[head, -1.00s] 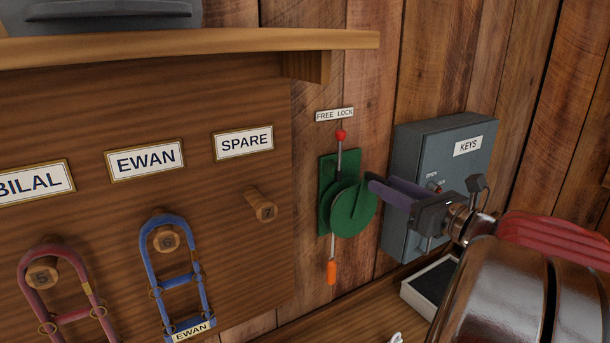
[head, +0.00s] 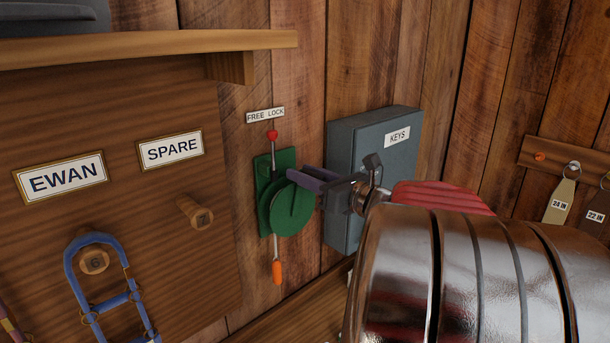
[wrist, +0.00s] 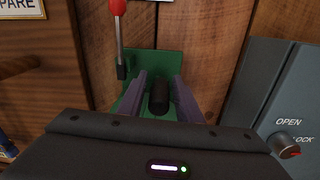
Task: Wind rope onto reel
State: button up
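The green reel (head: 293,207) is a round disc on a green plate (head: 264,165) fixed to the plank wall. A lever with a red ball (head: 272,135) stands roughly upright above it, under a FREE LOCK label (head: 265,115). I cannot tell which setting it is at. A short pale length, seemingly rope, hangs below the reel to an orange end piece (head: 277,272). My gripper (head: 306,178) is at the reel's upper right. In the wrist view its purple fingers straddle a dark crank knob (wrist: 159,95), with narrow gaps on both sides. Wound rope is not visible.
A grey KEYS box (head: 372,170) stands on the wall close to the right of my gripper. A peg board with a bare peg (head: 195,212) and a blue halter (head: 105,290) is at left. A shelf (head: 150,43) juts out above. Tagged keys (head: 559,200) hang at far right.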

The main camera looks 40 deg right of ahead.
grip_shut()
dwell(0.5)
